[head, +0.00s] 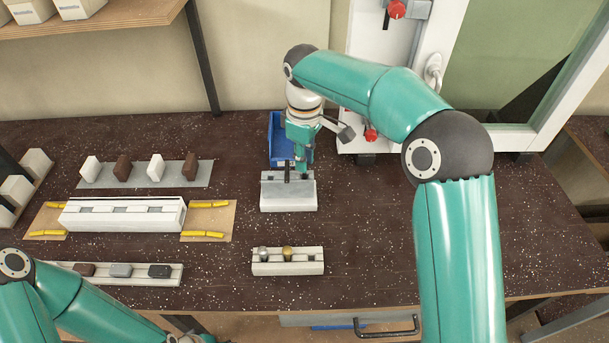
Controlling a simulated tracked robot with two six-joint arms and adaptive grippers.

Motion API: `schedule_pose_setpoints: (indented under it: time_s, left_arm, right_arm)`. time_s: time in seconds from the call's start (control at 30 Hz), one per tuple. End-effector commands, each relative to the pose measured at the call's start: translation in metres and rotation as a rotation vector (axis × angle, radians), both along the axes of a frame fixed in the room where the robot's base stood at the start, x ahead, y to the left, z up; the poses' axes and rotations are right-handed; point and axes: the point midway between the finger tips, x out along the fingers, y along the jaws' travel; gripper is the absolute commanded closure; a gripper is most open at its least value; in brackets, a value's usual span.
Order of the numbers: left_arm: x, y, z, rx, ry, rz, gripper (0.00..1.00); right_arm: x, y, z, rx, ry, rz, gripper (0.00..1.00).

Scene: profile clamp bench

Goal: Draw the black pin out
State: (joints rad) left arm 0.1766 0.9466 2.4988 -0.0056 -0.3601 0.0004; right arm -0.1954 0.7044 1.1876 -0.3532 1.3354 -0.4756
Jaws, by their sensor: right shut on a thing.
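A grey clamp block (288,198) stands on the dark speckled bench near its middle. A dark upright piece, the black pin (287,173), shows at the top of the block. My right gripper (297,165) points down over the block and is shut on the black pin. The fingers hide part of the pin, and I cannot tell how deep it sits.
A blue bin (277,140) stands right behind the block. A small rack with a grey and a brass knob (288,268) is in front. At left are a white profile (122,215) between yellow-marked boards and a strip of blocks (145,182). The bench's right is partly clear.

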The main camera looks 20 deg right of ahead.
Motion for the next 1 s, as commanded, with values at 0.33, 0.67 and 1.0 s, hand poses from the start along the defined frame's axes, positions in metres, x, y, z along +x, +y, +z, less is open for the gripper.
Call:
schedule_pose_setpoints:
  time_s: [0.33, 0.67, 1.0]
  left_arm:
    - [0.000, 0.000, 0.024, 0.000, 0.000, 0.000, 0.60]
    - [0.000, 0.000, 0.044, 0.000, 0.000, 0.000, 0.60]
    - [0.000, 0.000, 0.063, 0.000, 0.000, 0.000, 0.60]
  right_arm:
    - [0.000, 0.000, 0.025, 0.001, -0.001, 0.000, 1.00]
    - [0.000, 0.000, 0.045, 0.001, -0.001, 0.000, 1.00]
    - [0.000, 0.000, 0.065, 0.001, -0.001, 0.000, 1.00]
